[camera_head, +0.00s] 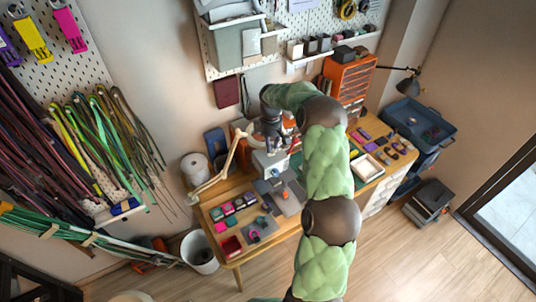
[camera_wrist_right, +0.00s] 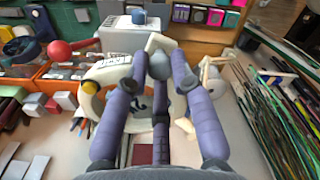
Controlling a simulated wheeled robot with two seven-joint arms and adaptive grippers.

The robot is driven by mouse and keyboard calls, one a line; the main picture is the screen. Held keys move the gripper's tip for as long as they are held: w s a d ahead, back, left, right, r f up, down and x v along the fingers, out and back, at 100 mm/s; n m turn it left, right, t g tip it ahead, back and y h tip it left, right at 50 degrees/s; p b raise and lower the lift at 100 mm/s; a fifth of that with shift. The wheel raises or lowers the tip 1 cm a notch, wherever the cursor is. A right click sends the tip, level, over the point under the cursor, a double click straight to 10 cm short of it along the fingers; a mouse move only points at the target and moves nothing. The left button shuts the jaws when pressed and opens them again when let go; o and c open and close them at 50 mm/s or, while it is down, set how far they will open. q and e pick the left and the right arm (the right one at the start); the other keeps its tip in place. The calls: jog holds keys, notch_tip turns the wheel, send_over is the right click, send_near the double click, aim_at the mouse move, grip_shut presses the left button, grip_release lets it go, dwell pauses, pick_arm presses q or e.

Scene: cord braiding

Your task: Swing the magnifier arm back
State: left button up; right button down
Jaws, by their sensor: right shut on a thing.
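The magnifier has a jointed beige arm (camera_head: 219,172) that rises from the left end of the workbench in the head view. Its upper end runs behind my right gripper (camera_head: 271,132). In the right wrist view, the pale, ring-like magnifier head (camera_wrist_right: 108,74) lies beneath and around my purple fingers. The right gripper's fingers (camera_wrist_right: 160,72) close together on the magnifier near a grey and beige joint. The fingers hide part of the ring and the exact contact. My left gripper is not in view.
The wooden workbench (camera_head: 236,277) holds small coloured blocks, a grey device (camera_head: 287,199) and trays. A white roll (camera_head: 195,168) stands at its left end. Hanging cords (camera_head: 105,140) cover the left wall. An orange drawer unit (camera_head: 350,78) stands behind.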

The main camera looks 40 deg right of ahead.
jog(key=shift+n, duration=0.7)
jog(key=shift+w+d, duration=1.7)
jog(key=shift+w, duration=0.05)
jog(key=c, duration=1.1)
grip_release()
jog(key=shift+o, duration=0.2)
notch_tip(320, 180, up, 12)
